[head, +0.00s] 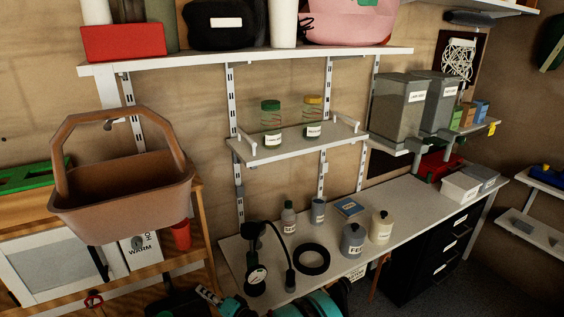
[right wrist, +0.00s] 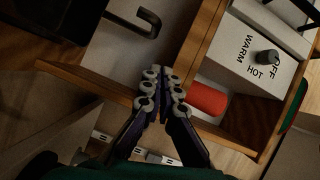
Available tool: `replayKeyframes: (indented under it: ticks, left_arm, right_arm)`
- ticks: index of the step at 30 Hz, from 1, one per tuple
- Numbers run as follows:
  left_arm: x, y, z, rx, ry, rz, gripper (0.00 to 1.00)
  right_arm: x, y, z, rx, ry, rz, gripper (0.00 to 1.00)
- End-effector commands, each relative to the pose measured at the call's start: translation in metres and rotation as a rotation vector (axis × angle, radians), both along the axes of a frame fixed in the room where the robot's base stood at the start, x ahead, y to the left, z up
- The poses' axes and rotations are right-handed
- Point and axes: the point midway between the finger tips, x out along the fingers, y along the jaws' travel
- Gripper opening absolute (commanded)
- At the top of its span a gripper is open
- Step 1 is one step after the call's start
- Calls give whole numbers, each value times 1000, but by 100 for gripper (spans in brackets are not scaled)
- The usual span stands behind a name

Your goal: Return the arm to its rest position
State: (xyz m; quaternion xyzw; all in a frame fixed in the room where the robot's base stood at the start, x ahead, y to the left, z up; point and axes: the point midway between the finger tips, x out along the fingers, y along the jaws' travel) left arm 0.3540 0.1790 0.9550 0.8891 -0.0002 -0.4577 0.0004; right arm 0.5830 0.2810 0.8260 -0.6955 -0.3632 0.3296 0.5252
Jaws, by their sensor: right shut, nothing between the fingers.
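My right gripper (head: 207,294) is low in the head view, left of the bench's front edge, with its teal arm coming in from the bottom. In the right wrist view its fingers (right wrist: 165,75) are together with nothing between them. The appliance door (head: 48,268) is a pale framed panel at the lower left, with a dark handle (head: 99,264). The handle also shows in the right wrist view (right wrist: 147,24), apart from the fingertips. I cannot tell how far the door is tilted. The WARM/HOT control panel (head: 140,249) is beside it. My left gripper is out of view.
A brown basket (head: 125,200) hides part of the appliance stand. A red cylinder (head: 181,235) stands on the wooden stand, near my fingers in the wrist view. The workbench (head: 330,272) holds a gauge, a black ring (head: 311,259) and several containers. Loaded shelves are above.

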Motion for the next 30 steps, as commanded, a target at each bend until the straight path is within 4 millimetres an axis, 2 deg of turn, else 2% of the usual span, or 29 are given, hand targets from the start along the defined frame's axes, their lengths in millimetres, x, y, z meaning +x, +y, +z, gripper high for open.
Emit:
replayKeyframes:
  ticks: [3,7,11,14,17,21,26,30]
  left_arm:
    - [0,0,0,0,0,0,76]
    - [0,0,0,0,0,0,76]
    - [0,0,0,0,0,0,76]
    - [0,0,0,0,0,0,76]
    - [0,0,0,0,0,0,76]
    - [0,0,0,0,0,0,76]
    - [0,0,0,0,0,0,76]
    - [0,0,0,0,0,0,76]
  right_arm:
    - [11,-27,39,-98,-42,-14,0]
    - [15,-68,80,-243,-87,-25,0]
    - [8,-115,113,-390,-117,-41,0]
    - [-6,-155,132,-507,-128,-53,0]
    - [-25,-197,146,-626,-130,-66,0]
    - [-60,-258,157,-795,-119,-89,0]
    - [-111,-328,157,-989,-82,-118,0]
    - [-159,-386,149,-1152,-34,-144,0]
